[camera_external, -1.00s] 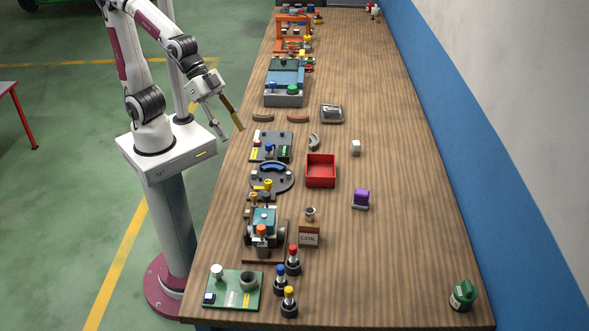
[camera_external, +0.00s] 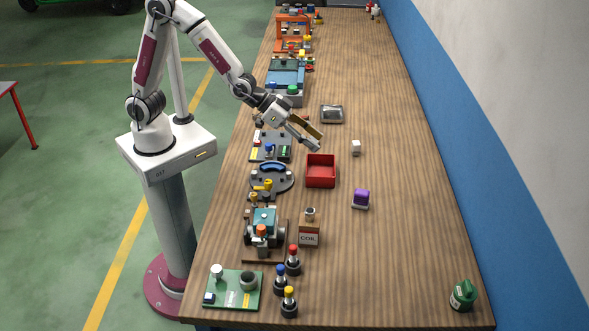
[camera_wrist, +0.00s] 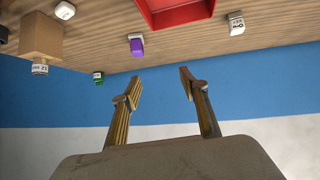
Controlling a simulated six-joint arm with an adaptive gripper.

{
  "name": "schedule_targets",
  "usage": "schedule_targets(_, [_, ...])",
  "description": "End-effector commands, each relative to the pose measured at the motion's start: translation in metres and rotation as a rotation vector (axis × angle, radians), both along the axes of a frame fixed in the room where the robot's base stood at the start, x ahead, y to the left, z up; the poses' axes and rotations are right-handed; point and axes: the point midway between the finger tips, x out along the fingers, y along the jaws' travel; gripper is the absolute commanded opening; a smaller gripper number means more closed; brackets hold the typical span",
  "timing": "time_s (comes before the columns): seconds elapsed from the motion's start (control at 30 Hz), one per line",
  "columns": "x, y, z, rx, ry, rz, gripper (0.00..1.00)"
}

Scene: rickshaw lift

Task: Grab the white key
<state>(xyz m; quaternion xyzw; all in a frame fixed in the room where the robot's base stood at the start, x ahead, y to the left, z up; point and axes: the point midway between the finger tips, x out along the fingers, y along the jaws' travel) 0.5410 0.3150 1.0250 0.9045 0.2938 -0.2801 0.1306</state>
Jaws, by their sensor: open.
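The white key (camera_external: 356,147) is a small pale block standing on the wooden table, to the right of the red bin. It also shows in the wrist view (camera_wrist: 236,23), at the upper right, with dark lettering on its face. My gripper (camera_external: 320,141) is open and empty, in the air above the far side of the red bin and left of the white key. In the wrist view the two fingers (camera_wrist: 160,80) are spread apart with nothing between them.
The red bin (camera_external: 321,184) stands close to the key. The green bottle (camera_external: 463,295) is at the near right corner. The table's right side is mostly clear.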

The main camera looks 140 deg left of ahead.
Motion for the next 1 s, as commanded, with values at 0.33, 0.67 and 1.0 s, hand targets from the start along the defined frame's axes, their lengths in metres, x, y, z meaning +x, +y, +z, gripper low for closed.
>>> schedule_targets(0.33, [-0.009,0.09,-0.053,0.07,-0.039,0.16,0.44])
schedule_targets(0.67, [-0.037,0.161,-0.1,0.149,-0.062,0.295,0.44])
schedule_targets(1.0, [-0.049,0.181,-0.113,0.179,-0.068,0.337,0.44])
